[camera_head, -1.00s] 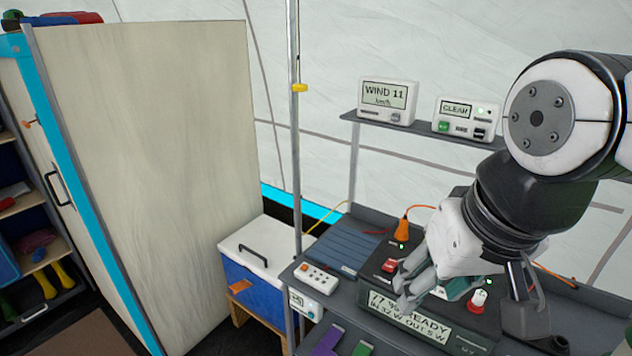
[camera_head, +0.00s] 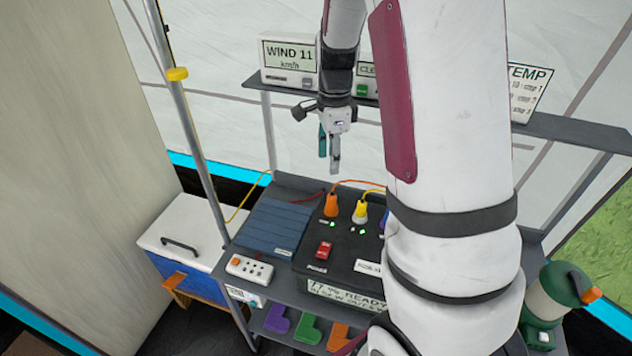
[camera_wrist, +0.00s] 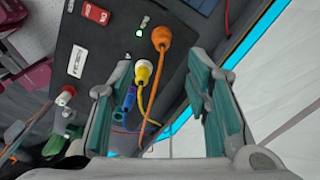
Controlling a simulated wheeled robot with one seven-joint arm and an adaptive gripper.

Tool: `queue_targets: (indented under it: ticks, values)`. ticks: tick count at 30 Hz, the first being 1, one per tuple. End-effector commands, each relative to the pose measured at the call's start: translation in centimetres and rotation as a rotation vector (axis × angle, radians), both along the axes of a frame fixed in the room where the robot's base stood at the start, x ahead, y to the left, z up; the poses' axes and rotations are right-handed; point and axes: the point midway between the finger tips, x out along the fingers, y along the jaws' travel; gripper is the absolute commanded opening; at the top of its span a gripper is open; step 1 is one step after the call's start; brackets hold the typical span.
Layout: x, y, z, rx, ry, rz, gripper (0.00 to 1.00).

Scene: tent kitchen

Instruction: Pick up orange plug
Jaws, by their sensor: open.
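The orange plug (camera_head: 331,205) stands upright in the top of the dark power box (camera_head: 309,262), near its back left, with an orange cord trailing from it. It also shows in the wrist view (camera_wrist: 162,38), beyond and between my spread fingers. My gripper (camera_head: 331,155) is above and behind the plug in the head view, open and empty, with fingers pointing down. In the wrist view my gripper (camera_wrist: 160,105) shows two green-padded fingers wide apart. They do not touch the plug.
A yellow plug (camera_head: 360,212) is just right of the orange one, and a blue plug (camera_wrist: 127,98) is beside it. A red switch (camera_head: 324,250) is in front. A shelf (camera_head: 262,84) with displays is behind. A power strip (camera_head: 249,269) is at left.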

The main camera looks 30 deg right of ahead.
Motion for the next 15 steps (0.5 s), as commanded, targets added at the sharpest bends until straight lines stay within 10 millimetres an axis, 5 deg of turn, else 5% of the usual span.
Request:
queue_targets:
  ticks: [15]
  values:
    - [-0.1,-0.6,-7.7,-0.003,0.012,-0.043,0.44]
